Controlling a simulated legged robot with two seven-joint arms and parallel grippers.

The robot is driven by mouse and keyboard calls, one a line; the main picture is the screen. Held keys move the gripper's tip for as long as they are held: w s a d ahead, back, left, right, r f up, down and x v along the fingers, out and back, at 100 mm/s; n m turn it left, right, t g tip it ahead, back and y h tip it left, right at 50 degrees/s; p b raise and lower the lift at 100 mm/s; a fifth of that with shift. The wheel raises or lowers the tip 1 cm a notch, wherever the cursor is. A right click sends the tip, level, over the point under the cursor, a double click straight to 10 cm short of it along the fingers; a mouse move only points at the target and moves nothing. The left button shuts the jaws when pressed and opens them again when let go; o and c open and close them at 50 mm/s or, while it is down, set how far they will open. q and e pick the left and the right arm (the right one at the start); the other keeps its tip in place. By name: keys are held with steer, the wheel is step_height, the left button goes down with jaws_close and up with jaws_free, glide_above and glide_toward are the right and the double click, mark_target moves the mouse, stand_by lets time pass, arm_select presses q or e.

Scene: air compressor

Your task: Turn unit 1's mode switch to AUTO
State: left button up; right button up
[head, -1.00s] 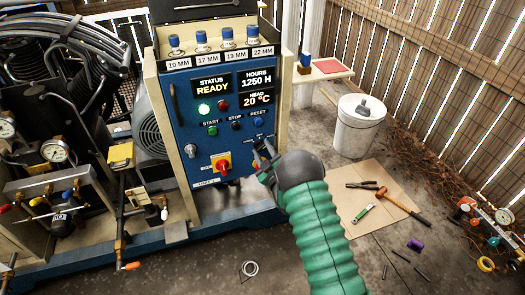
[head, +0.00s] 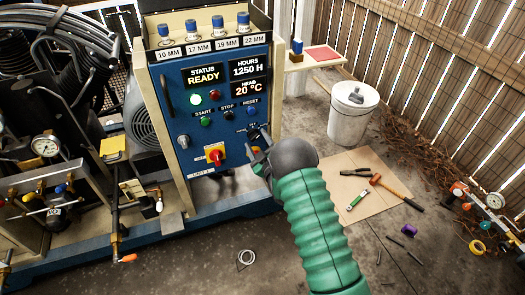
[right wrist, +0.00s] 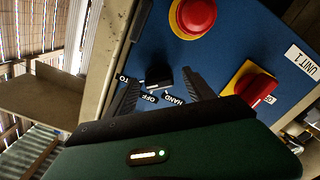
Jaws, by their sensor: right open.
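The blue control panel (head: 210,130) of the compressor fills the centre left of the head view. Its black mode switch (right wrist: 158,76) shows in the right wrist view, with HAND, OFF and a partly covered label ending in "TO" around it. Which label its pointer faces I cannot tell. My right gripper (right wrist: 161,88) is open, with one finger on each side of the switch; contact is not clear. My left gripper is out of view.
A red and yellow rotary switch (right wrist: 252,90), a red push button (right wrist: 195,14) and a UNIT 1 label (right wrist: 302,60) are near the fingers. A white bucket (head: 350,115) and tools on cardboard (head: 340,185) lie to the right.

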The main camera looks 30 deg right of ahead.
steer(key=p+v, duration=0.3)
steer(key=v, duration=1.3)
steer(key=shift+s, duration=0.15)
steer(key=a+m+g+y, duration=0.2)
steer(key=a+m+g, duration=0.2)
steer(key=a+g, duration=0.55)
steer(key=s+a+r+m+g+y, duration=0.1)
steer(key=s+a+r+g, duration=0.2)
steer(key=s, duration=0.5)
steer(key=s+a+r+g+y, duration=0.1)
steer(key=s+a+g, duration=0.2)
steer(key=s+a, duration=0.4)
step_height(320, 180, up, 25)
steer(key=d+p, duration=0.1)
steer(key=p, duration=2.4)
steer(key=shift+s+d+f+p, duration=0.15)
steer(key=shift+s+d+p, duration=0.15)
steer(key=shift+s, duration=0.1)
